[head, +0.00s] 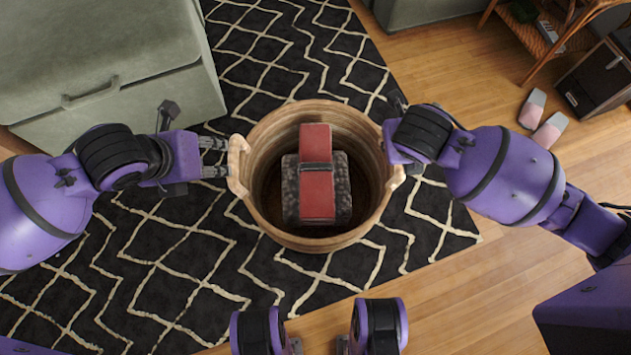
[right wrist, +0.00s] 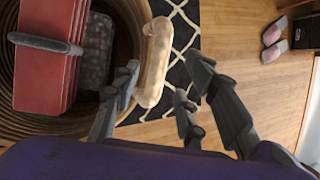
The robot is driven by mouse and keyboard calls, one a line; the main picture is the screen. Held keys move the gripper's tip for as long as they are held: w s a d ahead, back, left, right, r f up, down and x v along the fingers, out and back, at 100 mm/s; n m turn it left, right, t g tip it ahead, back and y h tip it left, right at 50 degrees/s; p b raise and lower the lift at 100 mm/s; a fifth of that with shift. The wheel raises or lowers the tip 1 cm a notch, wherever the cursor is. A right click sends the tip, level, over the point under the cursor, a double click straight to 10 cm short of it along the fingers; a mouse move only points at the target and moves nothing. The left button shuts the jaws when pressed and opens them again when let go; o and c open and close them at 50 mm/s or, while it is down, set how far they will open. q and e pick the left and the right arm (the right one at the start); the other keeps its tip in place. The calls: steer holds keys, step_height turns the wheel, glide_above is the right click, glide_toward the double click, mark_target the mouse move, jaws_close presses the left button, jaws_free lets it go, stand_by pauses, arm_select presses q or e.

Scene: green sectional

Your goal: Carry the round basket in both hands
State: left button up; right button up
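The round wooden basket (head: 270,130) stands on the rug in the middle of the head view, with a pale handle on each side. My left gripper (head: 214,158) is open, its fingers spread just left of the left handle (head: 238,168). My right gripper (right wrist: 165,75) is open, with fingers on either side of the right handle (right wrist: 155,62) in the right wrist view; I cannot tell whether they touch it. In the head view its fingers are mostly hidden by my wrist. A red case with a dark band (head: 316,190) lies in the basket on a dark speckled thing (head: 342,185).
A black rug with cream lines (head: 180,255) lies under the basket. A grey-green sofa (head: 110,65) stands at the upper left. Pink slippers (head: 540,117), a dark cabinet (head: 597,80) and a wicker table (head: 545,35) are at the upper right.

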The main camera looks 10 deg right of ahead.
steer(key=v, duration=0.4)
steer(key=shift+r, duration=0.1)
stand_by(0.5)
